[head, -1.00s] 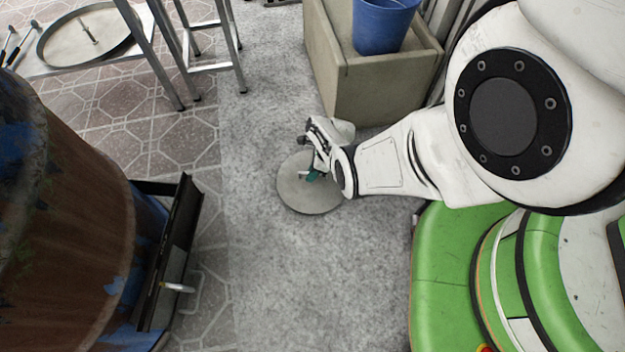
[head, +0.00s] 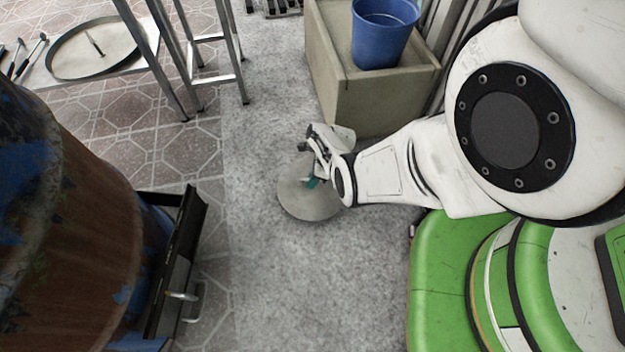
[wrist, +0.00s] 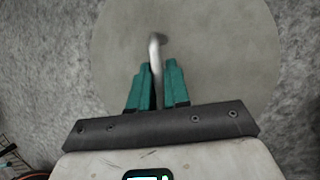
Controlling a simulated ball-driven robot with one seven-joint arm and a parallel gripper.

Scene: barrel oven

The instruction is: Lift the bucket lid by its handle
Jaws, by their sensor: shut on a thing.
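The bucket lid (head: 309,203) is a round grey disc, seen in the head view near the middle of the picture, over the grey floor. In the wrist view the lid (wrist: 210,45) fills the upper middle, with its pale bent handle (wrist: 154,50) standing up from it. My gripper (head: 312,182) is at the lid's middle in the head view. In the wrist view its teal fingers (wrist: 160,80) are shut on the handle, with the handle's lower end between them. Whether the lid touches the floor is hard to tell.
A rusty barrel oven (head: 75,230) with an open black door (head: 178,265) is at left. A metal table (head: 75,78) is behind it. The grey floor between is clear.

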